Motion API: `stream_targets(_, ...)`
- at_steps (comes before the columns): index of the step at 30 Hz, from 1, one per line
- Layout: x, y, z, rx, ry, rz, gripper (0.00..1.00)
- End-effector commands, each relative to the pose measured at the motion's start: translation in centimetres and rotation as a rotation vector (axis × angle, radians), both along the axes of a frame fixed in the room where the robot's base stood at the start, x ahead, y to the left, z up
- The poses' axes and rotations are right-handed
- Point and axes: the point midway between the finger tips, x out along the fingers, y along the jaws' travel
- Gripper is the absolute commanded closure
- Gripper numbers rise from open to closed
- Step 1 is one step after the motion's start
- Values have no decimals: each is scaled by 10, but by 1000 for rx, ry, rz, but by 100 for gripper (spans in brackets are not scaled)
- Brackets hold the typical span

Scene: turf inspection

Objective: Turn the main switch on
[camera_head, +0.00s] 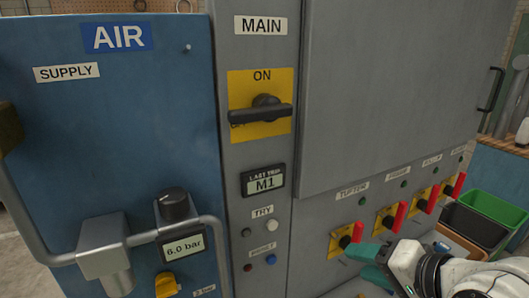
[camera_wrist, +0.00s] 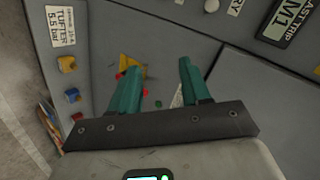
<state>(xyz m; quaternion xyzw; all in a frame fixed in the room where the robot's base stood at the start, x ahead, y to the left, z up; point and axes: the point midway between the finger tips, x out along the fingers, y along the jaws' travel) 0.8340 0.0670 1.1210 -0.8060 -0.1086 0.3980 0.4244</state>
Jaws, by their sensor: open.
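The main switch (camera_head: 261,112) is a black rotary handle on a yellow plate under the MAIN label, in the upper middle of the head view. Its handle lies about level, and the word ON is printed above it. My gripper (camera_head: 366,262) is at the lower right, well below and to the right of the switch, near the row of red-handled switches. In the wrist view its two teal fingers (camera_wrist: 160,70) are apart with nothing between them, facing the grey panel. The main switch cannot be made out in the wrist view.
A small display (camera_head: 264,181) reading M1 sits below the switch, with buttons under it. Red-handled switches (camera_head: 388,220) line the lower panel. A blue AIR cabinet (camera_head: 110,130) with a projecting pipe and regulator stands left. Green and black bins (camera_head: 495,209) are at right.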

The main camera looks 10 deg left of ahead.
Motion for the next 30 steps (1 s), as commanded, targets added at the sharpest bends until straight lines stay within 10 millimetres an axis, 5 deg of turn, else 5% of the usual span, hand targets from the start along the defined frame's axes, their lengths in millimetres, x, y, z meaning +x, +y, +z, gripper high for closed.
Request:
stream_targets(6,16,60,119,342,-94,67,53)
stream_targets(13,1,93,211,605,-113,164,53)
stream_targets(18,-6,101,237,677,-109,198,53)
stream_targets(30,22,147,239,681,-104,202,53)
